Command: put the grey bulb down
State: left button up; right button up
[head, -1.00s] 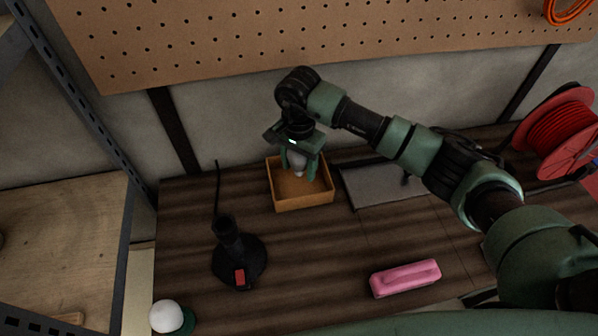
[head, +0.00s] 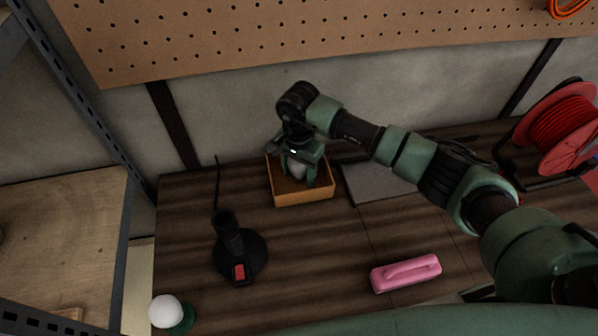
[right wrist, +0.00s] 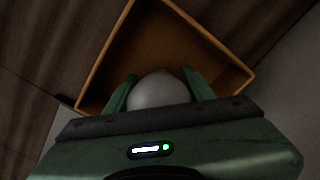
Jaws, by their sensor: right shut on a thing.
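The grey bulb (head: 297,171) is between the fingers of my right gripper (head: 298,178), which is shut on it. Gripper and bulb are low inside the open orange-brown box (head: 303,198) at the back of the table. In the right wrist view the bulb (right wrist: 160,91) sits between the two green fingers, with the box walls (right wrist: 100,70) around and beyond it. I cannot tell whether the bulb touches the box floor. My left gripper is not in view.
A black lamp base (head: 240,256) with a red switch stands left of the box. A white bulb with a green base (head: 167,312) is at the front left. A pink block (head: 405,273) lies front right. A grey panel (head: 378,182) lies right of the box, and a red cable reel (head: 560,135) stands far right.

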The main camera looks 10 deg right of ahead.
jog(key=o, duration=1.6)
jog(key=shift+c, duration=0.2)
jog(key=shift+r+p, duration=0.35)
jog(key=shift+p, duration=0.2)
jog(key=shift+r+p, duration=0.45)
jog(key=shift+p, duration=0.15)
notch_tip(320, 180, up, 11)
jog(key=b, duration=0.3)
jog(key=shift+f, duration=0.15)
jog(key=shift+r+b, duration=0.3)
jog(key=shift+r, duration=0.1)
